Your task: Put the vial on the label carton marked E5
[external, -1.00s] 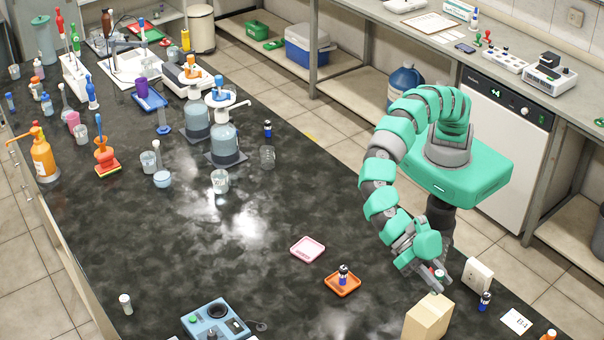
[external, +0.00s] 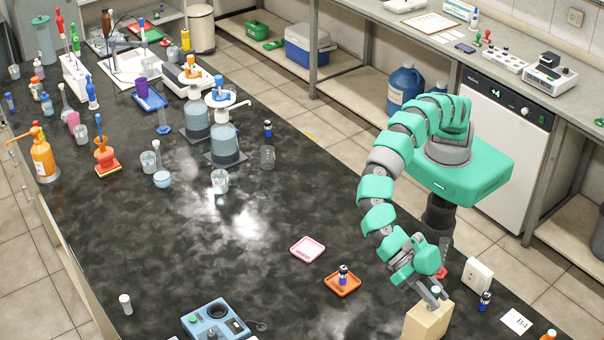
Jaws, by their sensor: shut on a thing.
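My gripper (external: 433,299) is low, at the top of a tan box-shaped carton (external: 427,322) near the bench's front right. It is shut on a small vial (external: 436,290) with a pale, greenish top. The fingers hide most of the vial. I cannot tell whether its base touches the carton's top. No marking can be read on the carton's visible sides, so E5 cannot be confirmed.
Left of the carton, an orange tray (external: 342,285) holds a dark-capped vial (external: 343,273). A pink tray (external: 308,249) lies behind it. The bench's middle is clear.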

